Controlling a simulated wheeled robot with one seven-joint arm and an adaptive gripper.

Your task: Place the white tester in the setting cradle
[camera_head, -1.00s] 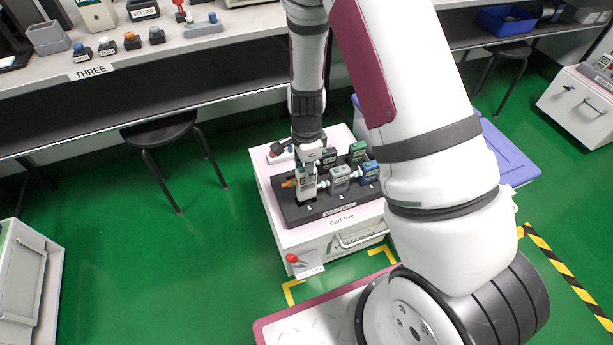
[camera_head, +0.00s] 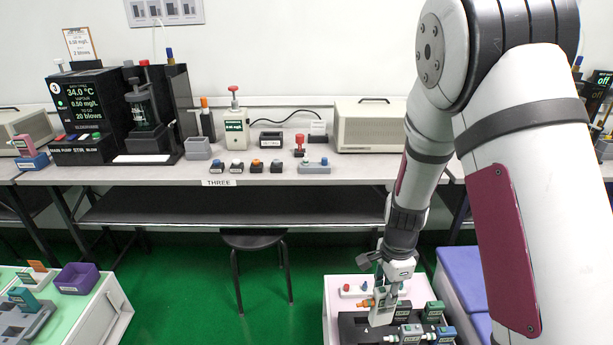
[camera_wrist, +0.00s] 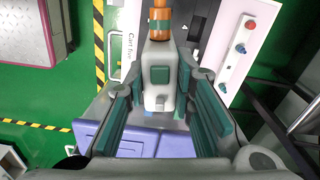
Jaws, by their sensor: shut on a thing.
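The white tester (camera_wrist: 159,90), with an orange mouthpiece (camera_wrist: 160,20) and a green button, is between the green finger pads of my gripper (camera_wrist: 160,105), which is shut on it. In the head view, my gripper (camera_head: 392,275) holds the tester (camera_head: 385,305) over the dark tray (camera_head: 352,325) on the cart; I cannot tell how much clearance is below it. The setting cradle (camera_head: 271,141), a small black holder, stands on the bench, up and left of my gripper. It looks empty.
Several other testers, a green one (camera_head: 434,311) among them, stand in the cart tray. On the bench, a white unit with a red top (camera_head: 235,130), a row of small knobs (camera_head: 256,166) and a beige box (camera_head: 378,127) surround the cradle. A stool (camera_head: 258,240) stands beneath.

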